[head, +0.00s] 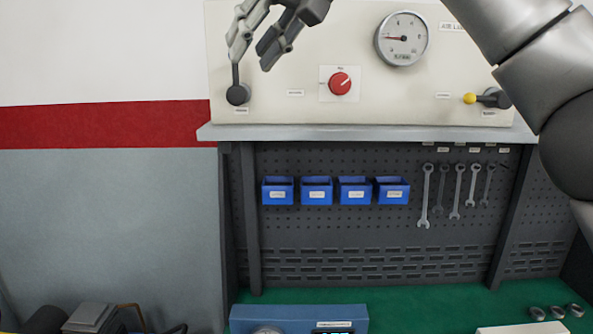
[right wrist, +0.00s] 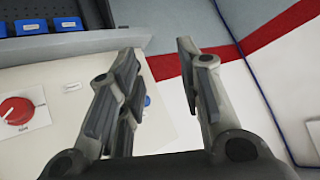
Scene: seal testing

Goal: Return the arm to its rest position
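My right gripper (head: 250,60) hangs at the top of the head view, in front of the left part of the cream test panel (head: 290,60). Its two fingers stand apart with nothing between them, as the right wrist view (right wrist: 157,58) also shows. Below the left finger in the head view is a lever with a dark round base (head: 238,95); I cannot tell whether the finger touches it. My right arm (head: 530,60) fills the upper right of the head view. My left gripper cannot be made out.
The panel carries a red knob (head: 340,83), a gauge (head: 402,38) and a yellow-tipped lever (head: 470,98). A grey shelf edge (head: 370,132) juts out below. Blue bins (head: 317,190) and wrenches (head: 458,190) hang beneath, above a green bench top (head: 420,305) holding a blue device (head: 290,313).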

